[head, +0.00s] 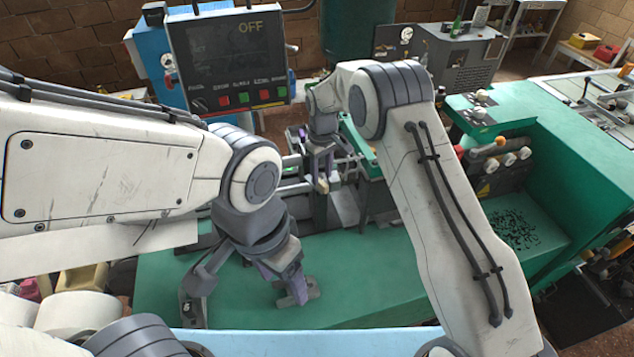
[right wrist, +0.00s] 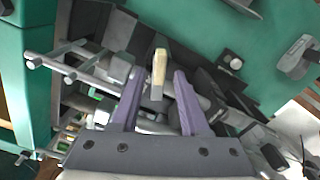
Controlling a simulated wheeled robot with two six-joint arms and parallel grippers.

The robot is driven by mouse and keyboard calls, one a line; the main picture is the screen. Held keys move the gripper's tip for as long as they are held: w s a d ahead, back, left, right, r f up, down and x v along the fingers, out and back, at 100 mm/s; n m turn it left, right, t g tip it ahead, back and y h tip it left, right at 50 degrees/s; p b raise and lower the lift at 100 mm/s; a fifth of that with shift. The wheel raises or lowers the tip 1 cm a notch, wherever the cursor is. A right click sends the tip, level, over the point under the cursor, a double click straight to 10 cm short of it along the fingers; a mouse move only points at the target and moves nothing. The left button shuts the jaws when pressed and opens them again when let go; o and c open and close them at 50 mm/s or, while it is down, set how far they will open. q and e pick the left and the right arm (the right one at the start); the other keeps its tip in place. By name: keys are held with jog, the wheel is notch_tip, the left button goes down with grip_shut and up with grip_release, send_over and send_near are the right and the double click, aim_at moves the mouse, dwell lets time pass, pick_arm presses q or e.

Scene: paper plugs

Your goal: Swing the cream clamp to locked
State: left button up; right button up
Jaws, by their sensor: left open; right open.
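The cream clamp (right wrist: 159,66) shows as an upright cream handle on a grey metal fixture in the right wrist view. It also shows small in the head view (head: 322,184), just below my right gripper (head: 319,165). My right gripper is open, with its two purple fingers (right wrist: 159,88) on either side of the handle; I cannot tell whether either touches it. The clamp's pivot is largely hidden. My left gripper (head: 238,284) is open and low over the green bed at the front, away from the clamp.
Grey rails (right wrist: 68,66) run beside the clamp. A control screen reading OFF (head: 228,60) stands behind. A green machine housing (head: 570,150) blocks the right side.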

aim_at(321, 182)
jog(key=shift+f+b, duration=1)
jog(key=shift+f, duration=0.75)
grip_shut()
jog(key=m, duration=0.4)
grip_release()
